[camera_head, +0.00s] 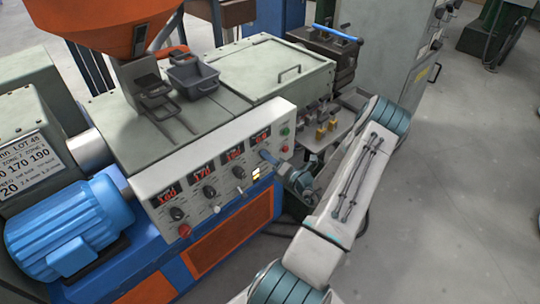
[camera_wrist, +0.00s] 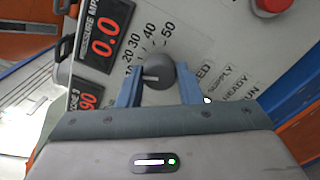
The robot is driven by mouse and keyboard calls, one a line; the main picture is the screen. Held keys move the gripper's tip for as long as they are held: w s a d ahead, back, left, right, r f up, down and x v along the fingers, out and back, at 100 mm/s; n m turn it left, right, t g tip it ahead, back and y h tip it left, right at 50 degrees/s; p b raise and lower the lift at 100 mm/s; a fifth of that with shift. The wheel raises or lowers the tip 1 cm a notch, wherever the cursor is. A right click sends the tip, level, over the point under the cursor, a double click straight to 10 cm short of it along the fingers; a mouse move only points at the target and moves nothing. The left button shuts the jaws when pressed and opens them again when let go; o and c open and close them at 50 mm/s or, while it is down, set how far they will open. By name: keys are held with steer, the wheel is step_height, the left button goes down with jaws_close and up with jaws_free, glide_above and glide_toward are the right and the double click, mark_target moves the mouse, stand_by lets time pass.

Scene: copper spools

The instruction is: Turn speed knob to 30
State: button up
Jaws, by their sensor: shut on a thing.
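The speed knob (camera_wrist: 159,72) is a dark grey round knob on the white control panel (camera_head: 150,182). A scale of 10 to 50 curves around it in the wrist view. Its white pointer line points left in the picture, near the 10 mark; the left finger partly covers that side. My gripper (camera_wrist: 160,68) has one blue finger on each side of the knob and is shut on it. In the head view my gripper (camera_head: 272,160) is at the panel's right end and hides the knob.
A red round button (camera_wrist: 272,4) is above right of the knob, and a red display (camera_wrist: 104,35) reads 0.0. More knobs (camera_head: 238,172) and red displays line the panel. A blue motor (camera_head: 70,230) and a grey bin (camera_head: 193,78) are nearby.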

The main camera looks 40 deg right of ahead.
steer(key=shift+m+h+p, duration=0.4)
steer(key=shift+m+p, duration=1.05)
steer(key=shift+m, duration=2.35)
steer(key=o, duration=1)
steer(key=s, duration=0.4)
steer(key=s+b, duration=0.1)
steer(key=s, duration=0.4)
steer(key=s+d+b, duration=0.1)
steer(key=s, duration=0.4)
steer(key=shift+f, duration=0.3)
